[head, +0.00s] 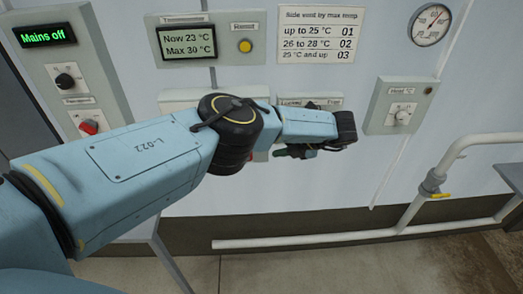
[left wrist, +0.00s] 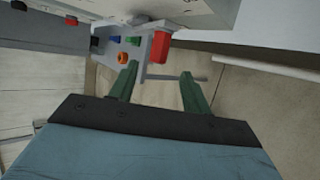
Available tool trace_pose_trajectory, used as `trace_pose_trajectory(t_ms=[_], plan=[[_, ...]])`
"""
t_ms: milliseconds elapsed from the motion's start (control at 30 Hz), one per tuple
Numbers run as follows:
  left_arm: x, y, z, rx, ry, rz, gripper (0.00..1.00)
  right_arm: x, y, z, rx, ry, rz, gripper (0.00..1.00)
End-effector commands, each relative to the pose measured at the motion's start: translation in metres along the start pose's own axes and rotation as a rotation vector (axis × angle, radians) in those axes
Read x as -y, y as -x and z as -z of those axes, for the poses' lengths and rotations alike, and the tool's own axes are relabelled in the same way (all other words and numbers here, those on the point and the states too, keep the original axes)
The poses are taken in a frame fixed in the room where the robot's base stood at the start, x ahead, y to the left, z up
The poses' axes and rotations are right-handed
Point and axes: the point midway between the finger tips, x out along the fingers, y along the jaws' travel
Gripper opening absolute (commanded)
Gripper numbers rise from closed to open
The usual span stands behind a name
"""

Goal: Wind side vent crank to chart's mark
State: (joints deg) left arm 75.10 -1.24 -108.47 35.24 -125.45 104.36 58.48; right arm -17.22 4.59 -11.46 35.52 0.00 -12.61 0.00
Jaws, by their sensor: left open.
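The chart (head: 320,35) on the wall reads up to 25 °C 01, 26 to 28 °C 02, 29 °C and up 03. The display (head: 188,42) left of it reads Now 23 °C, Max 30 °C. My left arm crosses a wall box labelled Locked and Free (head: 310,103) and hides most of it. My left gripper (head: 294,152) is below that box; its green fingers are apart and empty in the left wrist view (left wrist: 160,84). A red block (left wrist: 158,47) is just beyond the fingertips; I cannot tell if it belongs to the crank. My right gripper is out of view.
A Mains off panel (head: 50,36) with knobs is at left, and a yellow button (head: 245,46) is beside the display. A knob box (head: 402,107) and round gauge (head: 431,24) are at right. White pipes (head: 300,242) run along the lower wall. A shelf holds small coloured parts (left wrist: 122,58).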

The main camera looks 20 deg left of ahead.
Motion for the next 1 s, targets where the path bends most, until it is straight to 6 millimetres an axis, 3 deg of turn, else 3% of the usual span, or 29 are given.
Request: trace_pose_trajectory(t_ms=[367,467,567,667,767,800,900,1000], plan=[[-0.001,0.009,0.0,-0.001,0.0,-0.001,0.48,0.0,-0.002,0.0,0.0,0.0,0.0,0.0],[0.004,0.007,0.003,-0.009,-0.008,0.011,0.36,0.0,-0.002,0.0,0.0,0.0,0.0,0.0],[0.03,-0.001,0.024,-0.064,-0.063,0.092,0.23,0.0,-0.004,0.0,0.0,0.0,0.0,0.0],[0.088,-0.012,0.074,-0.196,-0.171,0.29,0.1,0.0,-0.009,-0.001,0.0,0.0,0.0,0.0],[0.168,-0.007,0.155,-0.412,-0.279,0.619,0.0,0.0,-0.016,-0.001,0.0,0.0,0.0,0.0],[0.2,0.003,0.192,-0.52,-0.299,0.782,0.0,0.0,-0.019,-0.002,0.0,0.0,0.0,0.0],[0.26,0.04,0.261,-0.784,-0.237,1.17,0.0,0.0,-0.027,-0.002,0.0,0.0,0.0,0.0],[0.298,0.07,0.292,-1.024,-0.008,1.49,0.0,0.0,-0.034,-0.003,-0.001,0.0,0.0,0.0]])
